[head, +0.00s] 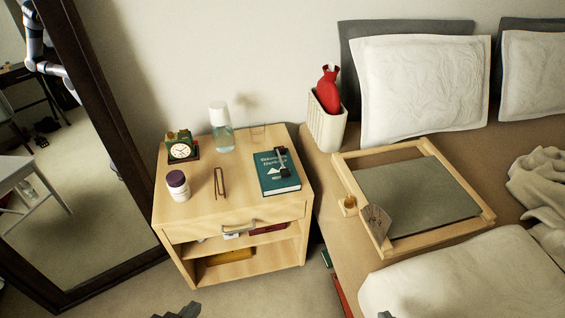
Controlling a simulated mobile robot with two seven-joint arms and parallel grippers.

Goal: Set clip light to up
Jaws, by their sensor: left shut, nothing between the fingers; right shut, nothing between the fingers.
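The clip light (282,161) is a small black piece with a pale part, at the right side of the teal book (269,183). The book lies on the wooden nightstand (229,207). The light is too small to tell its exact angle; it looks folded low over the cover. My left gripper (181,311) shows at the bottom edge, in front of the nightstand, shut and empty. Only a sliver of my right gripper (385,315) shows at the bottom edge by the bed, shut and empty. Both are well apart from the light.
A bed with a wooden tray (471,187) stands right; a mirror (62,180) stands left.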

